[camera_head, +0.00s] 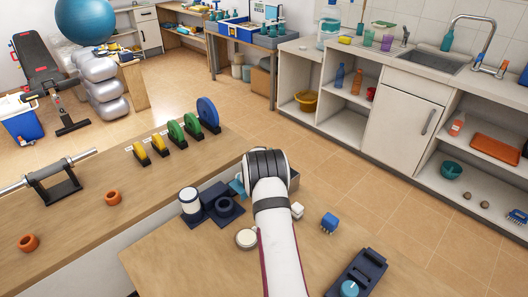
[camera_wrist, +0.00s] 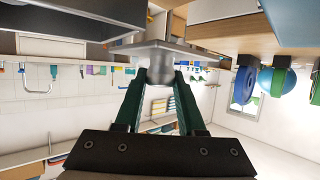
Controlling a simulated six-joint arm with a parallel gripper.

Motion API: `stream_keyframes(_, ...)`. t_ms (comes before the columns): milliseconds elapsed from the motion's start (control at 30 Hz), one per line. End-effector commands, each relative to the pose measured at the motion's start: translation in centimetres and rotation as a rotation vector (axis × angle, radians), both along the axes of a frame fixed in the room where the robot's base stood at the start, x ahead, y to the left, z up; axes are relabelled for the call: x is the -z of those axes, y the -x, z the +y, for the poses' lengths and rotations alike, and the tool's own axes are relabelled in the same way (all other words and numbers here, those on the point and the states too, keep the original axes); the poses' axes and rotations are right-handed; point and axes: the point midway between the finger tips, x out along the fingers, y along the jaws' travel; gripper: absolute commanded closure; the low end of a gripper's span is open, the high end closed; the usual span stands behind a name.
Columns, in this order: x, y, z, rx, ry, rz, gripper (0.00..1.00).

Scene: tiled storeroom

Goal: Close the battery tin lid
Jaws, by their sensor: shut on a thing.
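The battery tin lid (camera_wrist: 158,50) appears as a grey metal piece at the top of the wrist view, which looks upside down. My gripper (camera_wrist: 159,72) has its two dark green fingers reaching up to this metal, with their tips at its near edge. It is shut on the lid. In the head view, a grey edge that looks like the tin (camera_head: 294,180) shows just right of my wrist. My arm hides most of the tin, the lid and the fingers there. How far the lid is tilted cannot be told.
A dark stand with a white cylinder (camera_head: 190,201) is left of my wrist. A round cream object (camera_head: 247,238), a small white block (camera_head: 297,211), a blue block (camera_head: 329,222) and a dark device with a blue knob (camera_head: 356,275) lie nearby. Bare wood is at front left.

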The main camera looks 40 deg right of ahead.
Motion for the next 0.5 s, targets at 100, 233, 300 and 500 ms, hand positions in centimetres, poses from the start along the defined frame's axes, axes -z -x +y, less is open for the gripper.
stream_keyframes(100, -0.1, 0.0, 0.1, -0.002, 0.001, -0.001, 1.0)
stream_keyframes(233, -0.1, 2.0, -0.2, 0.003, 0.004, 0.003, 1.0)
stream_keyframes(300, -0.1, 3.8, -0.2, 0.004, 0.005, 0.004, 1.0)
stream_keyframes(500, -0.1, 8.2, -0.2, 0.005, 0.004, 0.002, 1.0)
